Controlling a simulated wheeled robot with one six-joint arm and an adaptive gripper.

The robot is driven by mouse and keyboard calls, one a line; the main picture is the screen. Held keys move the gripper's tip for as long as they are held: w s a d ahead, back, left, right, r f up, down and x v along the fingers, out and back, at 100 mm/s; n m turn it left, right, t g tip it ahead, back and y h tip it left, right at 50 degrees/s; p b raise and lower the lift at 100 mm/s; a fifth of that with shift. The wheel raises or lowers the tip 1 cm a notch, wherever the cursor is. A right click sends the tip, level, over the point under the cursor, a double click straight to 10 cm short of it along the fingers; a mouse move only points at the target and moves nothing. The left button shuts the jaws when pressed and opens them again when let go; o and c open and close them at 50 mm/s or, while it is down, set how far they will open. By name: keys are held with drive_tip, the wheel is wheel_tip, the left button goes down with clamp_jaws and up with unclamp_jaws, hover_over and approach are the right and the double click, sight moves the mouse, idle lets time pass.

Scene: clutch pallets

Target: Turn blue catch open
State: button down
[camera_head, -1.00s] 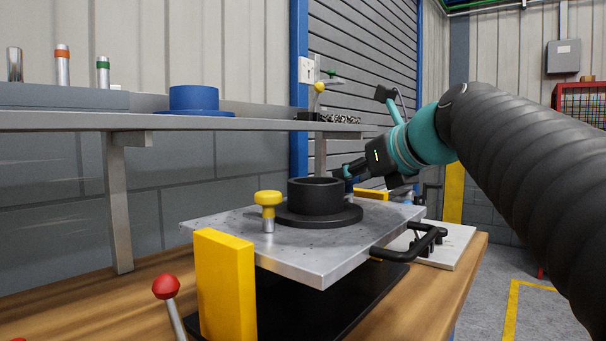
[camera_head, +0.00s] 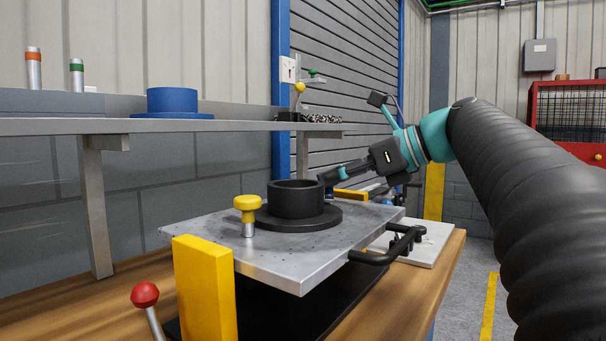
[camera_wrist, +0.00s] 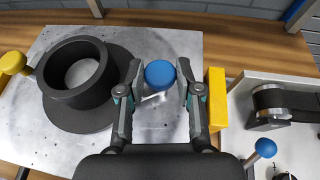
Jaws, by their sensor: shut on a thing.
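The blue catch (camera_wrist: 160,74) is a round blue knob on the metal plate (camera_wrist: 160,120), seen between my fingertips in the wrist view. My gripper (camera_wrist: 158,88) is shut on it, one finger on each side. In the head view my gripper (camera_head: 328,176) reaches down behind the black flanged ring (camera_head: 296,200), and the blue catch is mostly hidden there. The yellow catch (camera_head: 247,208) stands upright on the near side of the same plate; it also shows at the left edge of the wrist view (camera_wrist: 12,63).
Yellow blocks stand at the plate's near end (camera_head: 205,290) and beside my gripper (camera_wrist: 216,98). A black handle (camera_head: 388,246) sticks out from the plate's right edge. A red-knobbed lever (camera_head: 145,295) stands at front left. A shelf (camera_head: 180,126) with a blue flanged part runs behind.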

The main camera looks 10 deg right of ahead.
drive_tip(key=n+g, duration=0.2)
drive_tip(key=n+g+y, duration=0.1)
drive_tip(key=g, duration=0.1)
drive_tip(key=n+g+y, duration=0.1)
drive_tip(key=n+g, duration=0.1)
drive_tip(key=shift+w+d+n, duration=0.15)
drive_tip(key=shift+w+n, duration=0.15)
drive_tip(key=shift+w, duration=0.05)
drive_tip(key=c, duration=0.8)
unclamp_jaws()
